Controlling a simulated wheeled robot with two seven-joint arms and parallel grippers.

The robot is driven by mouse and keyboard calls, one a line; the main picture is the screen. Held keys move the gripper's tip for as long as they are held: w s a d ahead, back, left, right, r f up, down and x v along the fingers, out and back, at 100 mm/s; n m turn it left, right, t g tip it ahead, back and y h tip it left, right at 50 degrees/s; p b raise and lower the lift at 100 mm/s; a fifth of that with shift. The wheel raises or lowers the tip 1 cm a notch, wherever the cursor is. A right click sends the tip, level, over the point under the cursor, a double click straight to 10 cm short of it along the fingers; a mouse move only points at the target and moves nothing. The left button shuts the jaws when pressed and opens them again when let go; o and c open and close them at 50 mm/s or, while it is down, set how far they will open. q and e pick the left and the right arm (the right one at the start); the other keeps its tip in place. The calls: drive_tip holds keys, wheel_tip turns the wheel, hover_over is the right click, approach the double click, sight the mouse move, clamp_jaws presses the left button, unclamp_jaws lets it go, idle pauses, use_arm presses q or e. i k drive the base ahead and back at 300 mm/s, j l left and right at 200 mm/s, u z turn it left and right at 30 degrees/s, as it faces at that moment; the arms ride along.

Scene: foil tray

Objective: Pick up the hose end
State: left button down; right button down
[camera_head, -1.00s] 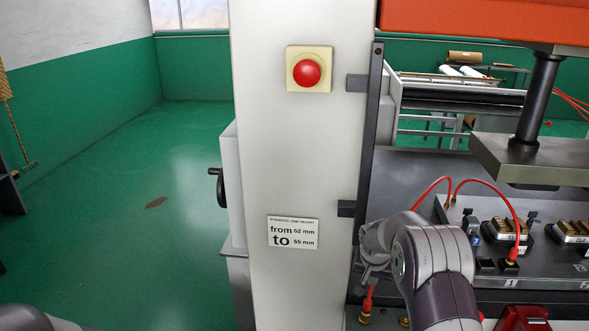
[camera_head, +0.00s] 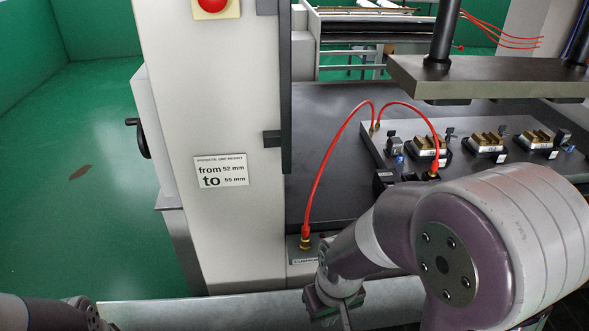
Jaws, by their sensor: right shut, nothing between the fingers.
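A red hose (camera_head: 322,170) arcs from the die plate down to a brass fitting, the hose end (camera_head: 305,243). A second red hose (camera_head: 418,110) curves from the same spot at the back to another fitting (camera_head: 433,174) on the plate. My right gripper (camera_head: 345,316) is at the bottom edge, below and right of the near hose end and apart from it. It is shut and empty, with its tips partly cut off. Part of my left arm shows at the bottom left; its gripper is out of frame.
The pale column (camera_head: 215,110) with a height label (camera_head: 221,170) stands left of the hose. The die plate (camera_head: 375,148) carries several brass-topped blocks under a raised press plate (camera_head: 490,78). A pale front ledge (camera_head: 220,312) runs along the bottom.

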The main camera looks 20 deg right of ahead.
sight(432, 174)
drive_tip(key=k+z, duration=0.2)
drive_tip(key=z, duration=0.25)
drive_tip(key=k+l+z, duration=0.15)
drive_tip(key=z, duration=0.3)
